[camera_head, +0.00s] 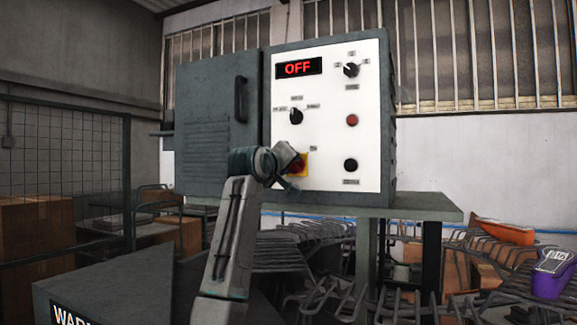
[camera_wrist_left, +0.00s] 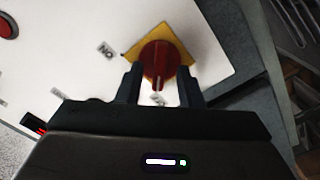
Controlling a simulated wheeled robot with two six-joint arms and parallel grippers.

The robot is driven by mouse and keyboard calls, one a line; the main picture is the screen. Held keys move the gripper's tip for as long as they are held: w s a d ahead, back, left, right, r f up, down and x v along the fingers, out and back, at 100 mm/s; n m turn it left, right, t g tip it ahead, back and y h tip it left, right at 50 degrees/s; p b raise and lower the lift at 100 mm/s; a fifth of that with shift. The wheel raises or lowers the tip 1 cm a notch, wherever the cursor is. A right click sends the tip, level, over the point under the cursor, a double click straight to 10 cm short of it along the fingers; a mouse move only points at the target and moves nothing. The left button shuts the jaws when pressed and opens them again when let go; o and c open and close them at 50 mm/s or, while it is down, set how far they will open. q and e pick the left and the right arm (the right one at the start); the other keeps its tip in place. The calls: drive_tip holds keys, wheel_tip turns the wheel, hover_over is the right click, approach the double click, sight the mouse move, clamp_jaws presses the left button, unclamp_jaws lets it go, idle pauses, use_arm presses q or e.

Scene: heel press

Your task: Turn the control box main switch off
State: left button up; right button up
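The control box (camera_head: 326,125) has a white front panel and stands on a grey-green shelf. Its display (camera_head: 298,68) reads OFF in red letters. The main switch (camera_head: 298,166) is a red rotary knob on a yellow plate at the panel's lower left, partly covered by my left gripper (camera_head: 292,163). In the left wrist view the red knob (camera_wrist_left: 159,62) shows between the two fingers of my left gripper (camera_wrist_left: 162,80). The fingers are apart, one on each side of the knob, with visible gaps; contact cannot be told. My right gripper is not in view.
Other controls on the panel are a black selector (camera_head: 296,117), an upper selector (camera_head: 351,70), a red button (camera_head: 352,120) and a black button (camera_head: 351,165). A grey cabinet door (camera_head: 218,125) is at left. Metal racks (camera_head: 330,290) fill the lower right, with a purple item (camera_head: 553,275).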

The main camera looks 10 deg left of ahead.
use_arm(q)
drive_tip(key=s+a+b, duration=0.2)
drive_tip(key=s+b, duration=0.4)
drive_tip(key=s, duration=0.4)
drive_tip(key=shift+s, duration=0.3)
